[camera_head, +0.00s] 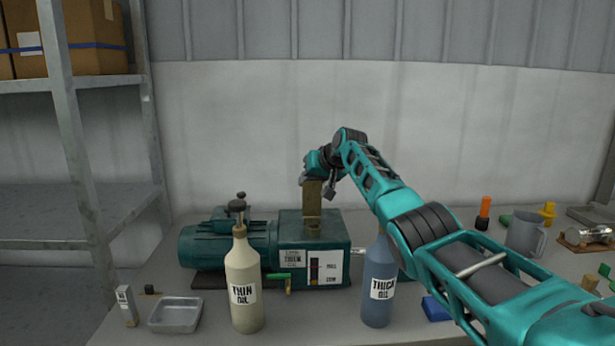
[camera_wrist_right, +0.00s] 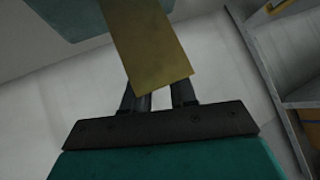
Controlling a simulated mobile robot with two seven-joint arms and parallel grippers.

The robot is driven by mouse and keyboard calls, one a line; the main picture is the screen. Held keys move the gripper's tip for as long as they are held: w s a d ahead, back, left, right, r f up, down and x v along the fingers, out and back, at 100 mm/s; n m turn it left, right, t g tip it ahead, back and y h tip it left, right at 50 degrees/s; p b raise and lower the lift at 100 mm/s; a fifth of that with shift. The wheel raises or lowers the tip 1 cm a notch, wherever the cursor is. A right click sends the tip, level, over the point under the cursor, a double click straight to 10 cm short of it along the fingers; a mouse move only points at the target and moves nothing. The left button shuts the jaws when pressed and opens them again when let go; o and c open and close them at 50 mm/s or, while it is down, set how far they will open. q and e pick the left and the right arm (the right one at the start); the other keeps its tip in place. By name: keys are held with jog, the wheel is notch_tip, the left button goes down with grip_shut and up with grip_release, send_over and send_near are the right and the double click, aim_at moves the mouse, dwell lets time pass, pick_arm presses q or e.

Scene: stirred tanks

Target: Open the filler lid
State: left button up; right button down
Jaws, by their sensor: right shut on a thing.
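The filler lid (camera_head: 312,205) is a brass-coloured flap that stands upright on top of the green gearbox housing (camera_head: 331,237). My right gripper (camera_head: 318,181) is at the lid's upper end, reaching in from the right and above. In the right wrist view the lid (camera_wrist_right: 152,50) shows as a brass plate, and my right gripper (camera_wrist_right: 160,96) is shut on its near end. The plate hides part of the fingers. The filler opening cannot be made out. My left gripper is not in view.
A THIN OIL bottle (camera_head: 243,284) stands in front of the housing, and a blue THICK OIL bottle (camera_head: 377,287) stands to its right, partly behind my arm. A grey tray (camera_head: 175,315) lies at the front left. A mug (camera_head: 525,233) and small items are at the right.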

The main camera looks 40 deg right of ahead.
jog(key=shift+s+d+f+g, duration=0.15)
jog(key=shift+f+g, duration=0.15)
jog(key=shift+f, duration=0.45)
jog(key=c, duration=1.1)
grip_release()
jog(key=shift+r, duration=0.25)
jog(key=b+v, duration=0.1)
jog(key=v, duration=1.1)
jog(key=shift+s+r, duration=0.15)
jog(key=shift+s, duration=0.2)
